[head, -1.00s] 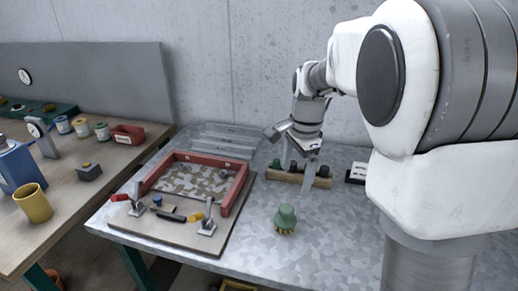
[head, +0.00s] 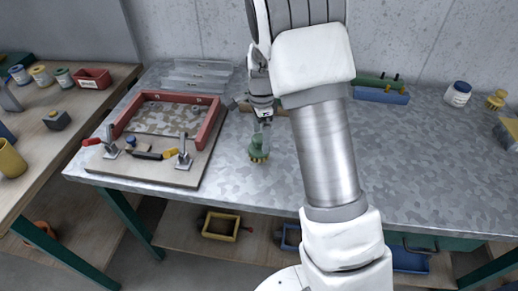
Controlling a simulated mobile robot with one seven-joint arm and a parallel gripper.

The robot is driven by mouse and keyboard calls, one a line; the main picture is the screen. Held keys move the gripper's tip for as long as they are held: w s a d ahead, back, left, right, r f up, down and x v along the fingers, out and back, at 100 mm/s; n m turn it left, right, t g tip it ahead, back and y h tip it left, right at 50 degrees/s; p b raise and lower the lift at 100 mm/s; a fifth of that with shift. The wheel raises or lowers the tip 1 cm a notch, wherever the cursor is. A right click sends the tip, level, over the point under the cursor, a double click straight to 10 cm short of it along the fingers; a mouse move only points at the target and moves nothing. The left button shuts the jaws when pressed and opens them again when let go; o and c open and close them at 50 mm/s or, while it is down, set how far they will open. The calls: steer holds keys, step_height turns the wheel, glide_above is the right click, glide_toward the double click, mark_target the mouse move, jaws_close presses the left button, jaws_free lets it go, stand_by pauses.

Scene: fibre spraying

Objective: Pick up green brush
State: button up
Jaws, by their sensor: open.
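The green brush (head: 258,148) stands on the grey metal table (head: 230,184), knob up and tan bristles down, to the right of the red frame. My gripper (head: 264,122) is just above the brush, pointing down, with its fingers close to the knob. The fingers are small in the head view, and I cannot tell whether they touch the brush. The gripper is open, and the brush still rests on the table.
A red frame (head: 208,128) with clamps sits on a board at left. A blue tray (head: 382,96), a white jar (head: 458,93) and a yellow knobbed item (head: 496,100) stand at back right. A wooden bench (head: 60,130) is at left. The table front is clear.

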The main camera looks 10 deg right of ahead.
mark_target(259, 149)
steer(key=shift+w+a+f, duration=0.1)
steer(key=shift+f, duration=1.45)
steer(key=shift+w+a+f, duration=0.1)
steer(key=shift+f, duration=1.45)
steer(key=shift+c, duration=0.2)
steer(key=c, duration=1.2)
